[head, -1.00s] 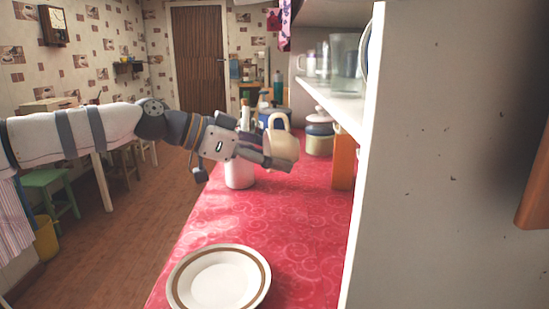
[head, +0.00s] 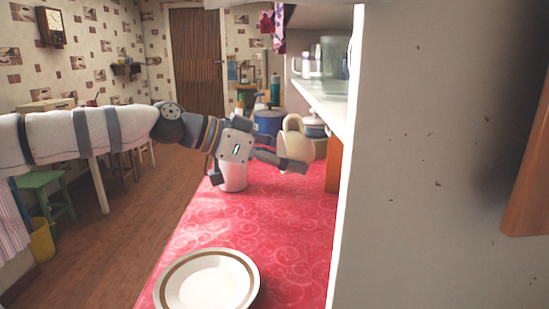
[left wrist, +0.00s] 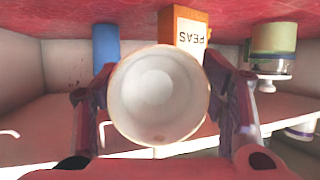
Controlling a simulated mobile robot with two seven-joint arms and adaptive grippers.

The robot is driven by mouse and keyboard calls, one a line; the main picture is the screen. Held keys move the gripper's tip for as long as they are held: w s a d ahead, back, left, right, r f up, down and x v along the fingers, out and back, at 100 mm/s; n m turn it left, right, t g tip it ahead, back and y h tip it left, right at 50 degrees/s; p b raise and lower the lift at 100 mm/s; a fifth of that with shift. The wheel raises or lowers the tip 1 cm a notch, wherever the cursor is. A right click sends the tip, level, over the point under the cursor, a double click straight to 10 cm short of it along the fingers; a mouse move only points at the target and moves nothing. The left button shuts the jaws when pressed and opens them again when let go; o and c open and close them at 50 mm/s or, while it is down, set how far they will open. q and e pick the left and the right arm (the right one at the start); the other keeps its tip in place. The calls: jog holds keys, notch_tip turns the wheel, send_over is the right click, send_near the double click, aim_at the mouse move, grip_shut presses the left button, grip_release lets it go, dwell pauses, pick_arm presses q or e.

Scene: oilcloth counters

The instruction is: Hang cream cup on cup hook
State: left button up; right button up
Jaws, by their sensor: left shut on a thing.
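The cream cup (head: 296,143) is held by my left gripper (head: 284,162) above the red counter, beside the shelf unit, with its handle upward in the head view. In the left wrist view, the cup (left wrist: 155,95) has its round opening toward the camera, between the two fingers of my left gripper (left wrist: 160,78). The gripper is shut on it. I cannot make out the cup hook for certain; a white curved piece (left wrist: 9,133) shows at the left edge of the wrist view. My right gripper is out of view.
A white canister (head: 233,178) stands below my left gripper, and a striped plate (head: 207,252) lies nearer. The open shelf (head: 320,103) and its side panel (head: 430,160) bound the right. An orange PEAS box (left wrist: 182,32) and a blue thing (left wrist: 105,42) stand behind the cup.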

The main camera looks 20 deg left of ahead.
aim_at(311, 155)
pick_arm(q)
jog(key=shift+w+d, duration=0.35)
jog(key=shift+d, duration=0.5)
jog(key=shift+w+d, duration=0.35)
jog(key=shift+d, duration=0.45)
jog(key=shift+w+d, duration=0.35)
jog(key=shift+d, duration=0.5)
jog(key=shift+d+r, duration=0.15)
jog(key=shift+d, duration=0.15)
jog(key=shift+s+d+r+p, duration=0.2)
jog(key=shift+s+p, duration=0.1)
jog(key=shift+s, duration=0.2)
jog(key=shift+s+d+f+p, duration=0.2)
jog(key=shift+s+f+p, duration=0.05)
jog(key=shift+s+f, duration=0.25)
jog(key=shift+s+d+f+p, duration=0.2)
jog(key=shift+s+f, duration=0.15)
jog(key=shift+s, duration=0.25)
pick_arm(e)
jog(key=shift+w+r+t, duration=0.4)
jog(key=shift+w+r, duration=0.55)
pick_arm(q)
jog(key=o, duration=1.4)
